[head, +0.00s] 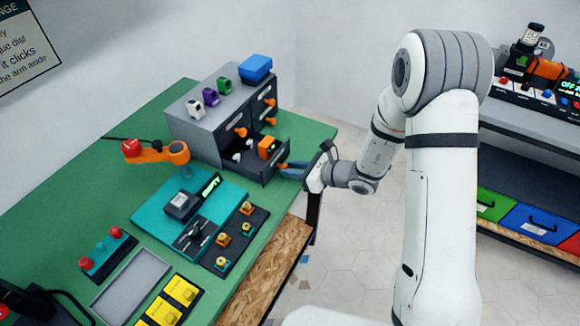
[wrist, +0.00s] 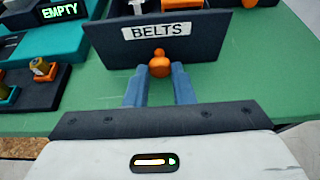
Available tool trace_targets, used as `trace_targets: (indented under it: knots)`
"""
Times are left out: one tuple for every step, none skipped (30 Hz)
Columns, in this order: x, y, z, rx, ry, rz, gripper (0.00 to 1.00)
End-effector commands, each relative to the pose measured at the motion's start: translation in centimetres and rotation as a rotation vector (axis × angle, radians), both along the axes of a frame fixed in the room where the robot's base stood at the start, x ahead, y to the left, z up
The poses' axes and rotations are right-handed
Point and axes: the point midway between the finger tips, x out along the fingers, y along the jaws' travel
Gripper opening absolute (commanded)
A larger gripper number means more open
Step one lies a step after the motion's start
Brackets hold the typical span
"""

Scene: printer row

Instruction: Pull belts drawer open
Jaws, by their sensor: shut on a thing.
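The belts drawer is the lower near drawer of a grey cabinet (head: 190,128) and is pulled out, with its inside showing in the head view. Its dark front (wrist: 105,38) bears a white BELTS label (wrist: 157,31) and an orange knob (wrist: 159,66) in the wrist view. My gripper (head: 287,168) has its blue fingers on either side of that knob and is shut on it. The fingers also show in the wrist view (wrist: 159,78). In the drawer (head: 238,166) are an orange block (head: 268,147) and small white pieces (head: 245,150).
Other drawers with orange knobs (head: 241,132) are closed. Small spools (head: 211,96) and a blue box (head: 255,67) stand on the cabinet. A teal device (head: 188,207) and an orange arm-like fixture (head: 160,152) stand on the green table (head: 88,170). Open floor (head: 345,250) lies right of the table.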

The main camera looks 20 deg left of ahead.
Motion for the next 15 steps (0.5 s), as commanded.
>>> trace_targets:
  knots:
    - [-0.07,0.04,-0.11,-0.003,0.002,0.001,0.00]
    - [-0.08,0.06,-0.10,-0.003,0.002,0.001,0.00]
    - [-0.09,0.10,-0.11,-0.003,0.002,0.001,0.23]
    - [-0.09,0.12,-0.10,-0.003,0.001,0.002,0.25]
    - [-0.10,0.14,-0.10,-0.003,0.002,0.003,0.28]
    - [-0.09,0.16,-0.09,-0.002,0.002,0.003,0.31]
    - [-0.09,0.18,-0.08,-0.002,0.002,0.003,0.34]
    - [-0.09,0.19,-0.08,-0.002,0.001,0.003,0.36]
    - [-0.08,0.21,-0.06,-0.002,0.001,0.003,0.39]
    - [-0.08,0.22,-0.06,-0.002,0.001,0.003,0.42]
    - [-0.08,0.23,-0.05,-0.001,0.000,0.003,0.44]
    - [-0.08,0.23,-0.04,-0.001,0.000,0.003,0.44]
    - [-0.07,0.25,-0.04,-0.001,0.000,0.003,0.44]
    - [-0.07,0.25,-0.03,-0.001,0.000,0.003,0.44]
    - [-0.07,0.26,-0.03,-0.001,0.000,0.004,0.44]
